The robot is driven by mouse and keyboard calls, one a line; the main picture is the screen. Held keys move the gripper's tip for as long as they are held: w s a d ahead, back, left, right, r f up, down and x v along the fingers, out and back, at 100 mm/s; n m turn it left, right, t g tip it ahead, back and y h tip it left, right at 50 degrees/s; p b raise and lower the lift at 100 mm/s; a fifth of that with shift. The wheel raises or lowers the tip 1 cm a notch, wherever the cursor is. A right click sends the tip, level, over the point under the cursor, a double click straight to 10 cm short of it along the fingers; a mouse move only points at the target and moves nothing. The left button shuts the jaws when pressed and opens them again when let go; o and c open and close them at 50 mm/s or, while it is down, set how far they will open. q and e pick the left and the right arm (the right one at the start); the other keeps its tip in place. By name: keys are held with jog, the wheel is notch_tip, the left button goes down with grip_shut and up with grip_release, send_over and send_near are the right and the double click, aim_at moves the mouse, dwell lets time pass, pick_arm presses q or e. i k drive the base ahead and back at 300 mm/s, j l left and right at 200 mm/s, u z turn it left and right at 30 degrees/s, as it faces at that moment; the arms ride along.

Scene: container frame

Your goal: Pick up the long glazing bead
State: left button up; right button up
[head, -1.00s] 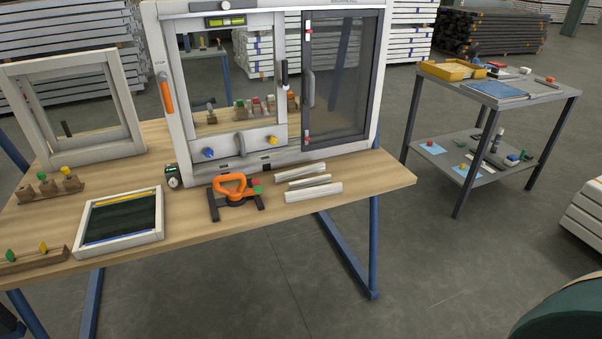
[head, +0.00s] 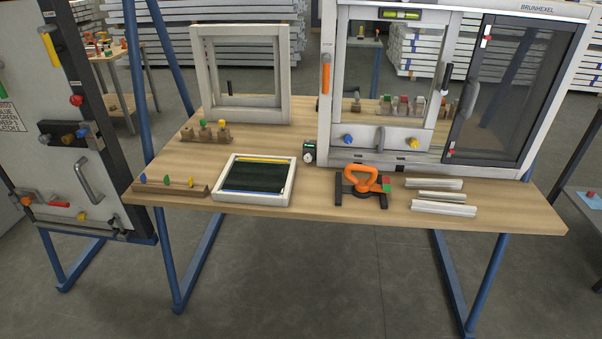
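Three pale glazing beads lie side by side on the right part of the wooden workbench (head: 330,212). The front bead (head: 443,209) looks the longest. The back bead (head: 434,184) looks slightly shorter, and the middle bead (head: 442,197) looks the shortest and thinnest. All three lie flat, roughly parallel to the bench's front edge, with small gaps between them. Neither of my grippers is in view.
An orange-handled suction lifter (head: 362,183) stands just left of the beads. A large window frame (head: 360,160) stands behind them. A small framed pane (head: 255,200) lies farther left. The bench is bare right of the beads, and the floor in front is clear.

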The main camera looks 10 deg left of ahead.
aim_at(419, 183)
jog(key=i+l, duration=0.1)
jog(key=l, duration=0.35)
jog(key=i+l, duration=0.15)
jog(key=l, duration=0.25)
jog(key=i+l, duration=0.1)
jog(key=l, duration=0.35)
jog(key=i+l, duration=0.1)
jog(key=l, duration=0.3)
jog(key=i+l+u, duration=0.1)
jog(key=l, duration=0.35)
jog(key=i+l, duration=0.15)
jog(key=l, duration=0.3)
